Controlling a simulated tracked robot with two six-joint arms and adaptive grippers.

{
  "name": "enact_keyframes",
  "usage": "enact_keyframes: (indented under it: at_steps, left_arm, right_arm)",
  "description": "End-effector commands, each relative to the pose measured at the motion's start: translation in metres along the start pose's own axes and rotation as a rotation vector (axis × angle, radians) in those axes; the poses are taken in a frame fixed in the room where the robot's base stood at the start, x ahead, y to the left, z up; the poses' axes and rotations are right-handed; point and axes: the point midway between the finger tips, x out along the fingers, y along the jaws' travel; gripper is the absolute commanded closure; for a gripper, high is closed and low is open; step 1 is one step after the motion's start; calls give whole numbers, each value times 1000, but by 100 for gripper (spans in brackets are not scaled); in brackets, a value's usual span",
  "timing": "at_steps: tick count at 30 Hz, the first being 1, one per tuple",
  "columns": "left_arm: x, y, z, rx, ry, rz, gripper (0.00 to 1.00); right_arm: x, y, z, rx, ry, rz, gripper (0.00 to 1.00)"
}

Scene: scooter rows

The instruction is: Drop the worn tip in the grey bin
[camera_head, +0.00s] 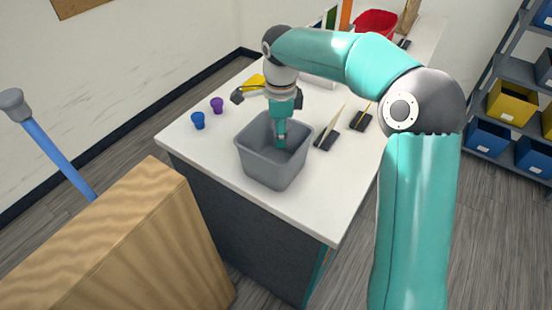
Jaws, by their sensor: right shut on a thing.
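The grey bin (270,174) stands open-topped near the front edge of the white table. My right arm reaches over the table from the right, and its wrist points down above the bin. My right gripper (280,138) is low over the bin's opening, its lower end inside the rim outline. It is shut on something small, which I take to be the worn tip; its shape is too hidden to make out. My left gripper is not in view.
A blue cup (198,121) and a purple cup (217,105) stand left of the bin. Small dark blocks (326,139) with upright pieces stand to its right. A red bin (375,22) is at the back. A wooden box (130,235) fills the lower left.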

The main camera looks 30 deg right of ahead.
Motion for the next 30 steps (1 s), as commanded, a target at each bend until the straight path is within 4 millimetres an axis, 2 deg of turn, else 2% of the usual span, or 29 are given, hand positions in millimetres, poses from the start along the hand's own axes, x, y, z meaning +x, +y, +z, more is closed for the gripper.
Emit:
enact_keyframes:
  at_steps: [1,6,16,17,21,23,30]
  left_arm:
    - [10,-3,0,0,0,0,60]
    - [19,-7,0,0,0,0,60]
    - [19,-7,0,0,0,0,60]
    - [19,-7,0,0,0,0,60]
    - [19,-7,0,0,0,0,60]
    - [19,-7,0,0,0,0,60]
    - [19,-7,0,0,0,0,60]
  right_arm:
    - [11,0,-1,2,0,0,100]
    - [23,0,-2,4,-1,-1,100]
    - [24,0,-3,5,-1,-1,100]
    - [24,0,-3,5,-1,-1,57]
    - [24,0,-3,5,-1,-1,34]
    - [24,0,-3,5,-1,-1,27]
    - [24,0,-3,6,0,-1,27]
